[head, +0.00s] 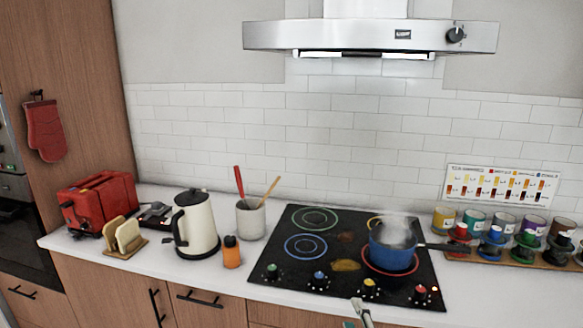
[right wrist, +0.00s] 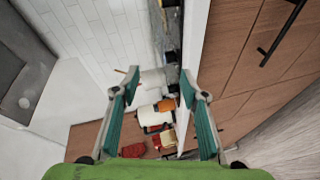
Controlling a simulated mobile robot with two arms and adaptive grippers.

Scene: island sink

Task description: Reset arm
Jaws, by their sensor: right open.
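My right gripper shows at the bottom edge of the head view (head: 362,311), where only a small part is visible in front of the cooktop. In the right wrist view its two teal-padded fingers are spread apart with nothing between them (right wrist: 160,82). It touches no object that I can see. My left gripper and arm are not in view. A blue pot (head: 393,245) with steam rising from it stands on the red-ringed burner of the black cooktop (head: 325,268).
A cream kettle (head: 197,225), red toaster (head: 97,200), toast rack (head: 125,238), orange bottle (head: 232,252) and utensil crock (head: 251,220) stand left of the cooktop. Several cans (head: 504,224) stand at right. A range hood (head: 370,37) hangs above. Cabinet handles (head: 158,308) stick out below the counter.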

